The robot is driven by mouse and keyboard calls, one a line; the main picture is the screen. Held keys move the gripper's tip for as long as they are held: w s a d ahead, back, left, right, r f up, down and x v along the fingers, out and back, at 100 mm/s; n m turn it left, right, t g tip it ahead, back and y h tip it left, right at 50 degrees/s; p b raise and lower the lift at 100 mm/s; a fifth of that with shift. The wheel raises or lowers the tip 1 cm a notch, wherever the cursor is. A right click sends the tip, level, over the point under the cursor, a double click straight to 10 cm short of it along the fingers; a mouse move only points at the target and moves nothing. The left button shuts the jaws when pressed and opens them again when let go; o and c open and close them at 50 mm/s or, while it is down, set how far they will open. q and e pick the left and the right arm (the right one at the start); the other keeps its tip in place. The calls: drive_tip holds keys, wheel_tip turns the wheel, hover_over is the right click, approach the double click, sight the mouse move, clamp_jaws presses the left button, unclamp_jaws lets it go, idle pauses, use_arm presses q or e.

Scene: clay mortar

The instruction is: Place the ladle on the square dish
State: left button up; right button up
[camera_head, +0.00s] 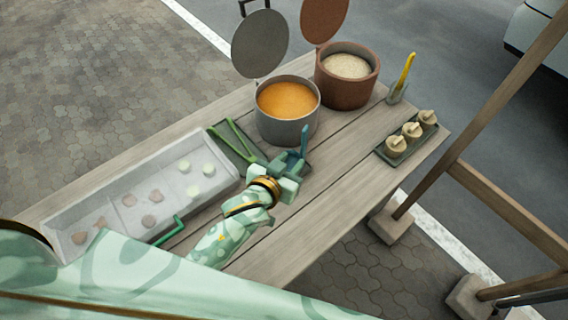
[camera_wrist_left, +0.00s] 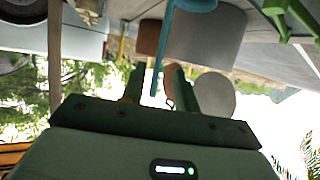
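The teal ladle (camera_head: 304,139) stands with its handle upright in the head view, beside the grey pot. In the left wrist view its handle (camera_wrist_left: 158,60) runs down between the fingers, with part of its blue bowl end at the top edge. My left gripper (camera_head: 294,168) is at the ladle; its fingers (camera_wrist_left: 156,84) look apart, with a gap on both sides of the handle. My right gripper is not in view.
A grey pot of orange soup (camera_head: 287,100) and a brown pot of grain (camera_head: 347,67) stand behind, lids raised. Green tongs (camera_head: 236,141) lie left. A white tray (camera_head: 224,186) holds patties. A small tray (camera_head: 383,153) with three jars is right; bare planks lie between.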

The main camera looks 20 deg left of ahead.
use_arm(q)
drive_tip(key=v, duration=0.3)
idle(0.5)
drive_tip(key=shift+o, duration=0.3)
idle(0.6)
